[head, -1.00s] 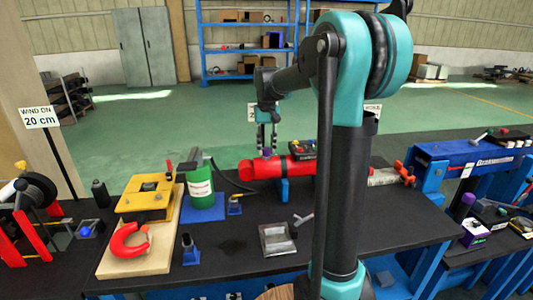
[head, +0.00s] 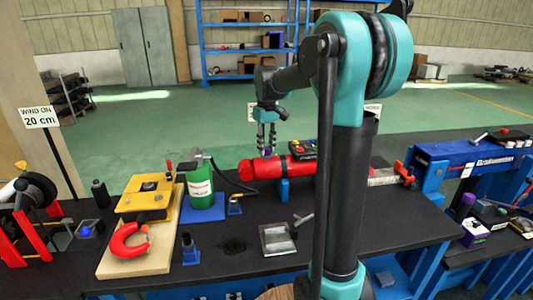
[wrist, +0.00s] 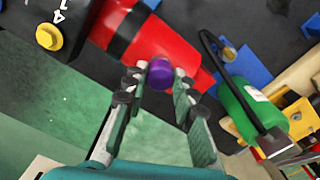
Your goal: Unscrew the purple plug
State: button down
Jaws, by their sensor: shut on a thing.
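The purple plug (wrist: 159,73) sits at the side of the red cylinder (wrist: 165,50) in the wrist view. My gripper (wrist: 160,90) is shut on the plug, with fingers on both sides of it. In the head view my gripper (head: 267,148) points down at the top of the red cylinder (head: 262,169), near its left end. The plug is mostly hidden there by the fingers. I cannot tell how far the plug stands out of its hole.
A green canister (head: 200,187) with a black hose stands left of the cylinder. A black box with buttons (head: 301,148) is behind it. A metal tray (head: 277,240) and a dark patch (head: 233,246) are on the table in front.

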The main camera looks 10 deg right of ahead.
dwell(0.3)
jog(key=n, duration=0.4)
jog(key=shift+n, duration=0.7)
jog(key=n, duration=0.2)
jog(key=shift+n, duration=1.6)
